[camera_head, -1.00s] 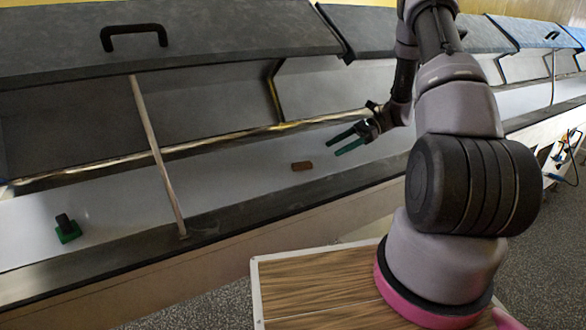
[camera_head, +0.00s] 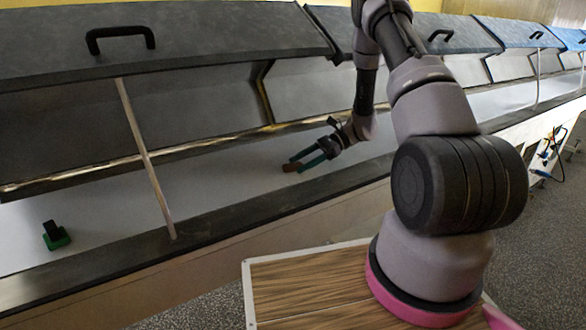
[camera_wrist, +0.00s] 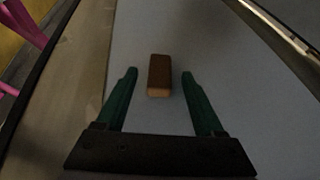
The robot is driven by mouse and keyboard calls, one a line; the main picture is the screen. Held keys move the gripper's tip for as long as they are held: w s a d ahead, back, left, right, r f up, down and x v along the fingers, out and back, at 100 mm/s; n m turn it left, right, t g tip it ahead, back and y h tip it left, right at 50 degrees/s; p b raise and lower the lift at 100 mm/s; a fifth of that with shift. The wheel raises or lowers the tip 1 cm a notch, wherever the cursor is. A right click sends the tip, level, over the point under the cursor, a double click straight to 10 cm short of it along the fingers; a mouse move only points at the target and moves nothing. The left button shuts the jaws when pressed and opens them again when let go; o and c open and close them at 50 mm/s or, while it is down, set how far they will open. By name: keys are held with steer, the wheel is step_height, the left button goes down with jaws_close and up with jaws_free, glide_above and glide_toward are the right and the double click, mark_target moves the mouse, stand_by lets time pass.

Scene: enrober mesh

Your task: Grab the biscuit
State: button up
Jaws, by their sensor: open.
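The biscuit (camera_head: 289,167) is a small brown block lying on the pale conveyor belt (camera_head: 215,176). In the wrist view the biscuit (camera_wrist: 159,76) has a lighter end facing me and lies just ahead of and between the fingertips. My gripper (camera_head: 298,163) has dark green fingers and is over the belt, with its tips at the biscuit in the head view. In the wrist view my gripper (camera_wrist: 159,76) is open, with clear gaps on both sides of the biscuit. I cannot tell the exact height of the fingers above the belt.
A green block with a dark upright part (camera_head: 55,236) stands on the belt at the left. A thin upright strut (camera_head: 146,158) crosses the opening. Raised grey lids (camera_head: 200,38) hang above the belt, and a dark front rail (camera_head: 215,218) edges it.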

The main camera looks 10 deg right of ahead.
steer(key=c, duration=1.1)
steer(key=shift+r, duration=0.1)
